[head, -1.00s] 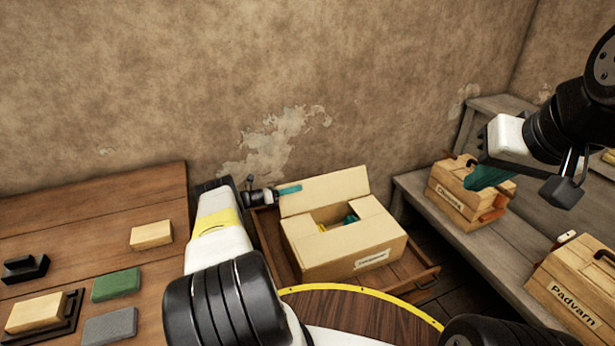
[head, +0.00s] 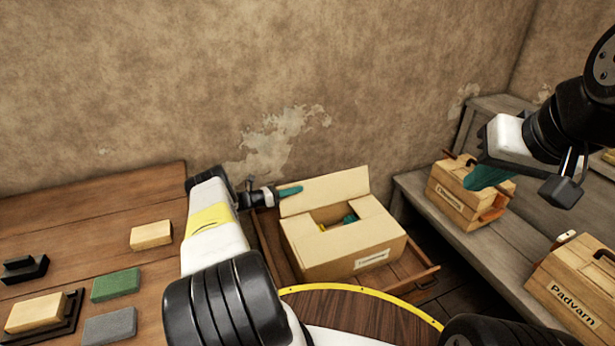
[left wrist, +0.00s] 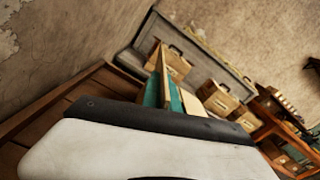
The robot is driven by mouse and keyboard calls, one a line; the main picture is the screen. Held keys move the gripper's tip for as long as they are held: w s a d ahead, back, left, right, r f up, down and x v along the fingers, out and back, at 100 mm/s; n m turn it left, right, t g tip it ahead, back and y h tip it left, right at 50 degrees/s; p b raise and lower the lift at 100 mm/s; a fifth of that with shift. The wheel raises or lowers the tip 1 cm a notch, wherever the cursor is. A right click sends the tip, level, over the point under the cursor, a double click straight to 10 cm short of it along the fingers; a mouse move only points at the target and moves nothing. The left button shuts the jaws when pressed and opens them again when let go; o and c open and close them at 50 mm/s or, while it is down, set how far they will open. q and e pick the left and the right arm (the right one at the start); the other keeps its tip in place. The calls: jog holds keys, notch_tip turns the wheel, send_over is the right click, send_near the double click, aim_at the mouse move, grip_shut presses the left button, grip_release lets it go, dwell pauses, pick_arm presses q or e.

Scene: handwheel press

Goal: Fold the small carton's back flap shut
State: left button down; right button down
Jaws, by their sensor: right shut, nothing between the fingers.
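The small carton (head: 345,247) is tan cardboard with a white label on its front. Its back flap (head: 325,191) stands up, leaning back toward the wall. The other top panels lie flat around an opening, where something green and yellow shows. My left gripper (head: 290,190) is at the flap's upper left edge. In the left wrist view its teal fingers (left wrist: 164,96) look apart, with the flap (left wrist: 163,70) edge-on between them; whether they touch it is unclear. My right gripper (head: 487,177) is shut and empty, high at the right, in front of a wooden box.
The carton sits in a wooden tray (head: 426,280). Wooden boxes with handles (head: 455,203) stand on the grey bench (head: 415,188) at the right. The left table (head: 80,225) holds several blocks. The plaster wall is close behind the flap.

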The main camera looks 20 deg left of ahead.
pick_arm(q)
jog(key=s+d+m, duration=0.1)
jog(key=m, duration=0.1)
jog(key=s+d+m, duration=0.1)
jog(key=m, duration=0.1)
jog(key=shift+s+r, duration=0.35)
jog(key=shift+s, duration=0.05)
jog(key=shift+s+d, duration=0.4)
jog(key=shift+s, duration=0.05)
jog(key=shift+f, duration=0.1)
jog(key=c, duration=1.6)
grip_release()
jog(key=shift+c, duration=0.2)
jog(key=s+d+r, duration=0.2)
jog(key=s, duration=0.5)
jog(key=s+d+r, duration=0.3)
jog(key=s, duration=0.5)
jog(key=shift+d, duration=0.3)
